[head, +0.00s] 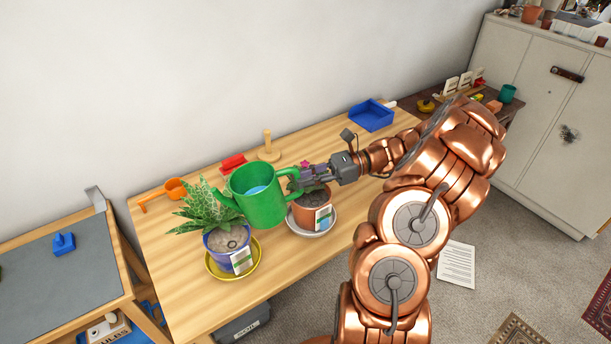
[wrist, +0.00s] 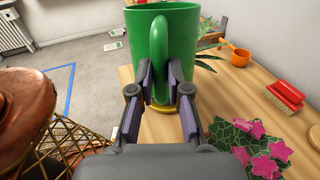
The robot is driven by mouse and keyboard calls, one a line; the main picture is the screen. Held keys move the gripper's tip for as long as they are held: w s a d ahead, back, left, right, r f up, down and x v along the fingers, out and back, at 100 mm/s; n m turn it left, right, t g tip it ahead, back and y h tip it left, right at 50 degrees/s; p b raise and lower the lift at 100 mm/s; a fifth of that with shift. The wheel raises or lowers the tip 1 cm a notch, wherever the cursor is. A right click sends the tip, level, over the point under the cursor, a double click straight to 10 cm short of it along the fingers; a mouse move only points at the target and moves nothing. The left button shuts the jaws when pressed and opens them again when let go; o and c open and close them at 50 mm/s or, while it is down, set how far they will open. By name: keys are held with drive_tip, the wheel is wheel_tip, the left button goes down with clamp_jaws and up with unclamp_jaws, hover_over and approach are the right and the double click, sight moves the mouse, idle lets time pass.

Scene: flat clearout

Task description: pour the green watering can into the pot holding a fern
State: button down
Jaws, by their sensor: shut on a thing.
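The green watering can (head: 263,206) hangs in the air over the table, near upright, with bluish water showing inside. My gripper (head: 306,175) is shut on its handle, seen closely in the wrist view (wrist: 160,78). The can's spout points left, over the right side of a plant with long, pale-flecked green leaves (head: 203,208). That plant, apparently the fern, stands in a blue pot (head: 218,243) on a yellow saucer (head: 252,267). The can partly hides the plant. No water stream is visible.
A terracotta pot (head: 303,215) with a pink-flowered plant (wrist: 266,158) stands on a grey saucer (head: 322,229), right beside the can. Behind are an orange scoop (head: 176,188), a red brush (head: 233,162), a wooden peg stand (head: 268,152) and a blue tray (head: 371,115).

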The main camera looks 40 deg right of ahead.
drive_tip(key=shift+r+h+p, duration=0.5)
drive_tip(key=shift+r+p, duration=0.05)
drive_tip(key=shift+r, duration=0.25)
drive_tip(key=shift+r+g+h+p, duration=0.3)
drive_tip(key=shift+r+h+p, duration=0.45)
drive_tip(key=shift+p, duration=0.5)
drive_tip(key=shift+r, duration=0.1)
drive_tip(key=shift+w+a+r+h+p, duration=0.1)
drive_tip(key=shift+a+r+h+p, duration=0.2)
drive_tip(key=shift+r+p, duration=0.5)
drive_tip(key=shift+f+g+h, duration=0.15)
drive_tip(key=shift+g+h, duration=0.1)
drive_tip(key=shift+g, duration=0.05)
